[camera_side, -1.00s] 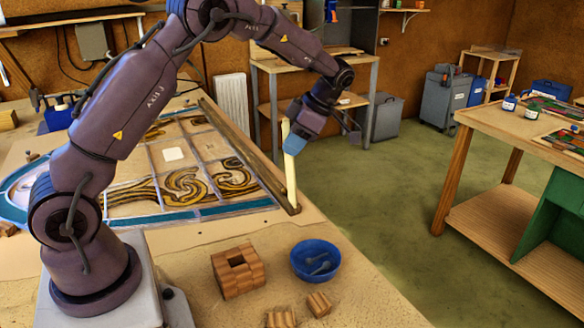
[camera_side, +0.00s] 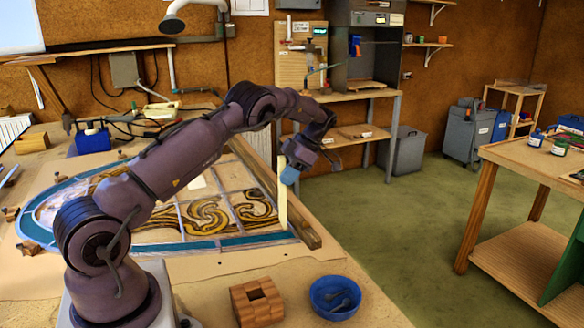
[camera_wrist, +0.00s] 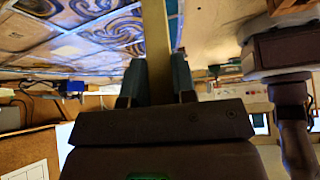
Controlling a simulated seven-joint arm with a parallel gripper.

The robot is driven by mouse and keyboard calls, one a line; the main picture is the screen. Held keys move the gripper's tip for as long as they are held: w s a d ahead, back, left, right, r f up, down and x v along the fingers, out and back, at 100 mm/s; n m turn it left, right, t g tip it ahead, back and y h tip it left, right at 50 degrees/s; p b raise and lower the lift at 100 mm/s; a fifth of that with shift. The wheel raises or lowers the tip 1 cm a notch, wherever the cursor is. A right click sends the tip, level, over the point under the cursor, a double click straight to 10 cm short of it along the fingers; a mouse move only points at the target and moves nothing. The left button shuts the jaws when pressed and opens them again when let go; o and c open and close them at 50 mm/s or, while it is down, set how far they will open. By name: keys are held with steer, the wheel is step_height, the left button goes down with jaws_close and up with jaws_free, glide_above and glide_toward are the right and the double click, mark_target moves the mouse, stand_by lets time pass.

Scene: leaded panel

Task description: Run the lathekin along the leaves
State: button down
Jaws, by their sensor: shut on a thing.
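My gripper (camera_side: 291,172) is shut on the lathekin, a pale flat wooden stick (camera_side: 282,207). The stick hangs nearly upright below the jaws, and in the wrist view it runs out from between the fingers (camera_wrist: 157,75). Its lower end appears at the leaded panel's front right part, beside the wooden batten (camera_side: 262,185). I cannot tell whether it touches the panel. The leaded panel (camera_side: 170,220) lies flat on the bench, with blue border glass, clear panes and amber-black swirls; my arm hides part of it. It also shows in the wrist view (camera_wrist: 85,45).
A brick-like wooden block stack (camera_side: 257,310) and a blue bowl (camera_side: 320,298) with small grey pieces stand at the bench front. A blue box (camera_side: 93,141) and tools are at the back left. Another table (camera_side: 530,165) stands right, across open green floor.

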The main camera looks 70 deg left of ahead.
mark_target(279, 173)
steer(key=s+a, duration=0.1)
steer(key=s, duration=0.8)
steer(key=s+a, duration=0.2)
steer(key=s, duration=0.7)
steer(key=shift+s+a, duration=0.15)
steer(key=shift+a, duration=0.1)
steer(key=shift+f, duration=0.45)
stand_by(0.8)
steer(key=shift+w+d, duration=0.5)
steer(key=shift+w, duration=2.05)
steer(key=shift+w+d, duration=0.55)
steer(key=shift+w, duration=2)
steer(key=shift+w+d, duration=0.5)
steer(key=shift+w, duration=2.05)
steer(key=shift+w+d+f, duration=0.1)
steer(key=shift+w+d, duration=0.15)
steer(key=shift+w, duration=0.85)
steer(key=shift+w+d, duration=0.2)
steer(key=shift+w, duration=0.85)
